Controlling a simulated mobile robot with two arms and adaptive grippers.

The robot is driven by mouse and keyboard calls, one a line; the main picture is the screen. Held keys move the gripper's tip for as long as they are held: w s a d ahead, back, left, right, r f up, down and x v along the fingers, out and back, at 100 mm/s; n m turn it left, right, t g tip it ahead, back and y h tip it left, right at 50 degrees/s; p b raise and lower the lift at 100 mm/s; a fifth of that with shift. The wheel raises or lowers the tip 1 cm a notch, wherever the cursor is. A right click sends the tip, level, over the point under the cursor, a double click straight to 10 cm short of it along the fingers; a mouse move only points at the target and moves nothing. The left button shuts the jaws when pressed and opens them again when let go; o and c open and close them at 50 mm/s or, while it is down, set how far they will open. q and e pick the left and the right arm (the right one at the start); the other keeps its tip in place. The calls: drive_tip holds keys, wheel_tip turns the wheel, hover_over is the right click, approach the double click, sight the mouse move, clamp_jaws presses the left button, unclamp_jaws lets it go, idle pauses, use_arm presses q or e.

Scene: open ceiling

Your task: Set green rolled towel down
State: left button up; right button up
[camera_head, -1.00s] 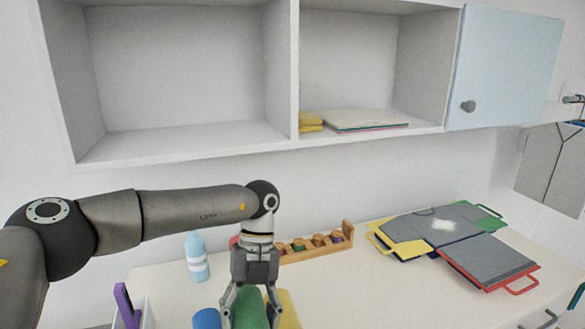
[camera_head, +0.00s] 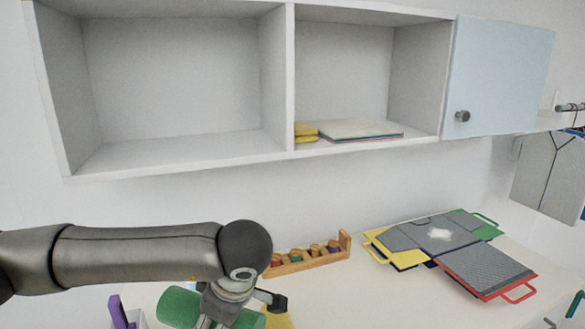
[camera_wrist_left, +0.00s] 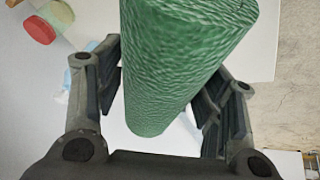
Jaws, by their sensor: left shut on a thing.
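The green rolled towel (camera_head: 179,306) is in my left gripper (camera_head: 228,306), low in the head view above the counter. It lies roughly sideways there, with an end showing on each side of the gripper. In the left wrist view the towel (camera_wrist_left: 178,65) runs between the two dark fingers (camera_wrist_left: 160,100), which are shut on it. Whether its underside touches anything is hidden. My right gripper is not in view.
A yellow item (camera_head: 281,319) lies just right of the towel. A wooden rack (camera_head: 312,262) stands at the wall. Coloured boards (camera_head: 440,240) are stacked on the right. A purple-handled item (camera_head: 118,313) stands front left. Open shelves (camera_head: 180,150) hang above.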

sight(198, 298)
use_arm(q)
drive_tip(key=m, duration=0.1)
drive_tip(key=a+r+m+h, duration=0.1)
drive_tip(key=m, duration=0.1)
drive_tip(key=m+t, duration=0.1)
drive_tip(key=shift+w+a+r+m+h, duration=0.2)
drive_tip(key=shift+a+r+m+h, duration=0.1)
drive_tip(key=shift+a+h, duration=0.1)
drive_tip(key=m+h, duration=0.1)
drive_tip(key=m, duration=0.1)
drive_tip(key=a+r+m, duration=0.1)
drive_tip(key=shift+w+a+r+m+h, duration=0.2)
drive_tip(key=shift+m+h, duration=0.2)
drive_tip(key=m, duration=0.1)
drive_tip(key=a+r+m+h, duration=0.1)
drive_tip(key=m, duration=0.1)
drive_tip(key=shift+w+a+r+h, duration=0.2)
drive_tip(key=shift+a+r+h, duration=0.1)
drive_tip(key=shift+w+a+r+m+h, duration=0.1)
drive_tip(key=shift+a+r+m+h, duration=0.3)
drive_tip(key=shift+m, duration=0.55)
drive_tip(key=shift+a+r+m+h, duration=0.2)
drive_tip(key=shift+a+r+m, duration=0.3)
drive_tip(key=shift+m, duration=0.45)
